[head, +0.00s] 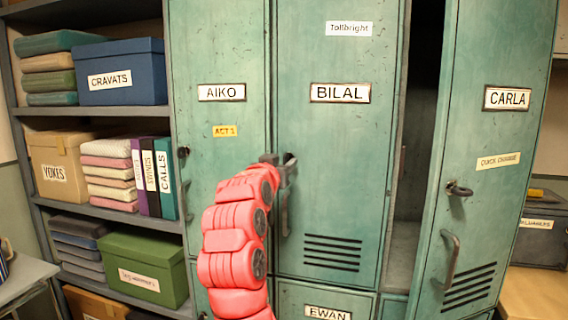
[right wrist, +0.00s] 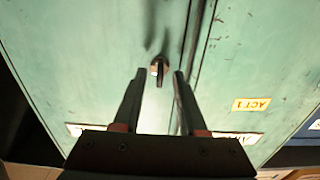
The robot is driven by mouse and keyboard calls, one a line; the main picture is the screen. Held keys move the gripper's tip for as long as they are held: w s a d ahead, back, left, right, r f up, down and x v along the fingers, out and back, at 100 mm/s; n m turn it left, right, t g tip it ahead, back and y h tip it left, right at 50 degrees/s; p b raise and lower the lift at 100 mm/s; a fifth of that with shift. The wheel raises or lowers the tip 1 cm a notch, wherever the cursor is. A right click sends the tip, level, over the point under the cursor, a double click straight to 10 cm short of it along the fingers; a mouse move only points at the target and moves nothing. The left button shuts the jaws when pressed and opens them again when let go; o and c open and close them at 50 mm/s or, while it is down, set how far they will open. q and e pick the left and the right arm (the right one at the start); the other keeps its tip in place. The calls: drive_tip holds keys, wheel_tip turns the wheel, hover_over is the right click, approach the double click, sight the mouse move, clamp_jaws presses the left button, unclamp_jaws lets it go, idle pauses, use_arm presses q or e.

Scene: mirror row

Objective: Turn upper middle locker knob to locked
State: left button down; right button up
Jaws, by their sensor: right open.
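The upper middle locker door (head: 335,190), labelled BILAL, is closed. Its small dark knob (head: 289,158) is at the door's left edge, mostly hidden by my right gripper (head: 276,161). In the right wrist view the knob (right wrist: 159,74) shows as a dark upright bar on a round base. The right gripper (right wrist: 159,72) is open, its two fingertips on either side of the knob with gaps; I cannot tell whether either touches it. A dark pull handle (head: 284,212) is below the knob. My left gripper is not in view.
The CARLA door (head: 487,120) stands ajar on the right, with its own knob (head: 458,189) and handle (head: 451,262). The AIKO door (head: 222,60) is closed on the left. A shelf with a blue CRAVATS box (head: 122,71) and green box (head: 142,266) stands at far left.

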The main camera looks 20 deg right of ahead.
drive_tip(key=v, duration=1.6)
drive_tip(key=shift+a, duration=0.1)
